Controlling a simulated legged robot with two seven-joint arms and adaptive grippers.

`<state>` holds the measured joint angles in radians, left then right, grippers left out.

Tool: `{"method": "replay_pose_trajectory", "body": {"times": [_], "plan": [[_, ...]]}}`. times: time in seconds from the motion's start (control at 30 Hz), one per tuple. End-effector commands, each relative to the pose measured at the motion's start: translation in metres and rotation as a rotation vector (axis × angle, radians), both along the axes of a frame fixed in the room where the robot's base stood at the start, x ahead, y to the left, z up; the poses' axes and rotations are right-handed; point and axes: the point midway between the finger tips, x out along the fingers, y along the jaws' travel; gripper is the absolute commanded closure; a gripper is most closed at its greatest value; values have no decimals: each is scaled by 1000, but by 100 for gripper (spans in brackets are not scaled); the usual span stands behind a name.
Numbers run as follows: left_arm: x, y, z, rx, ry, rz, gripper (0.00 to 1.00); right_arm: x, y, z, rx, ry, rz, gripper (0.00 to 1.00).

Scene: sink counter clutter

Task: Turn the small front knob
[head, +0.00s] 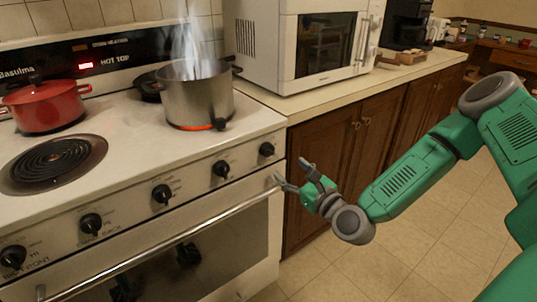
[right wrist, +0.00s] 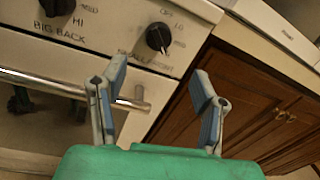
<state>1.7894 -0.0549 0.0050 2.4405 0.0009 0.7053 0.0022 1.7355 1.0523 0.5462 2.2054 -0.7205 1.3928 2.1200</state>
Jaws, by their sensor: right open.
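The small front knob is the black, rightmost knob (head: 266,149) on the white stove's front panel. In the right wrist view this knob (right wrist: 158,37) has lettering below it that seems to read "small front", with "lo" to its right. My right gripper (head: 290,172) is open and empty, just right of and below the knob. In the right wrist view the two spread fingers of my right gripper (right wrist: 158,80) point toward the panel, apart from the knob. My left gripper is not in view.
An oven handle (head: 180,235) runs below the knobs. Several other black knobs line the panel, including the neighbouring knob (head: 221,169). A steaming metal pot (head: 198,95) stands on a glowing burner. A red pot (head: 45,106) sits left. Brown cabinets (head: 335,155) stand right.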

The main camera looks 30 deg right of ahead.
Motion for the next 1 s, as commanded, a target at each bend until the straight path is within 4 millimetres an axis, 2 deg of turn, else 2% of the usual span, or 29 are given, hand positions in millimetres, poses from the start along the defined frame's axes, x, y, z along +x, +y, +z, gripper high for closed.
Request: {"method": "replay_pose_trajectory", "body": {"times": [0.2,0.4,0.6,0.9,0.97,1.0], "plan": [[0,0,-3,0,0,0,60,48,2,1,-4,-2,2,45],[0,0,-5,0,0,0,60,81,1,0,-3,0,2,45],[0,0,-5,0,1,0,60,96,1,0,-1,1,2,45],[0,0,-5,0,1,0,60,98,1,0,-1,1,2,45],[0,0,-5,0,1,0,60,98,1,0,-1,1,2,66],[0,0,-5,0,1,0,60,98,1,0,-1,1,2,80]]}}
